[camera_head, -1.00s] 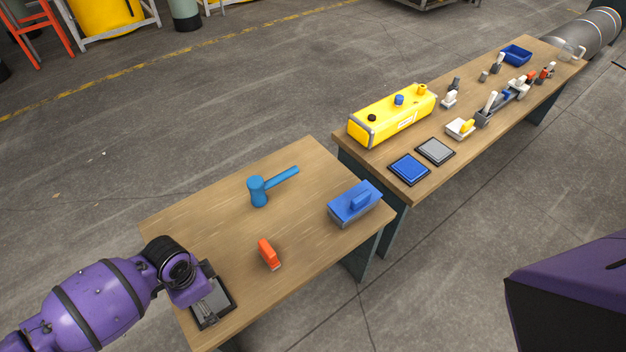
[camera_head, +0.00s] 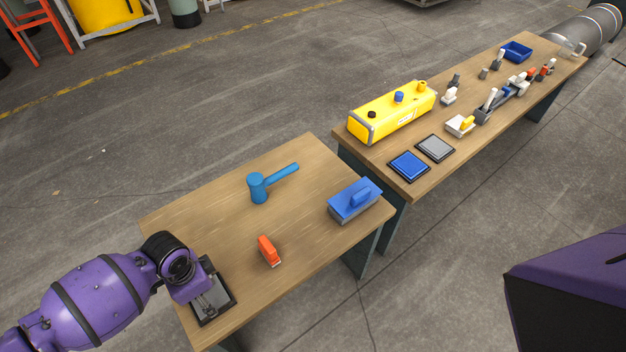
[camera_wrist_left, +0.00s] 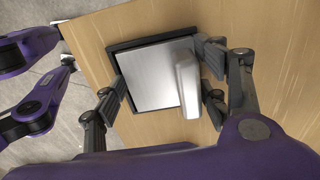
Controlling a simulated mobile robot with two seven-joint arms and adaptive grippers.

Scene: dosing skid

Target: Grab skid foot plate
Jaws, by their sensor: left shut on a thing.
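The skid foot plate (camera_wrist_left: 150,75) is a flat silver square with a pale grey upright block on its right side, seen in the left wrist view. It sits over a black-edged square pad (camera_wrist_left: 113,49) on the wooden table. My left gripper (camera_wrist_left: 160,92) is shut on the plate, with dark fingers at its left and right sides. In the head view my left gripper (camera_head: 209,294) is at the near left corner of the near table, over the pad (camera_head: 228,308), and hides much of the plate. My right gripper is not in view.
The near table (camera_head: 220,215) holds a blue mallet (camera_head: 260,187), a blue block with a handle (camera_head: 354,201) and an orange-red item (camera_head: 268,250). The far table (camera_head: 445,175) holds a yellow tank (camera_head: 390,113), blue (camera_head: 409,166) and grey (camera_head: 435,148) pads and several small fittings.

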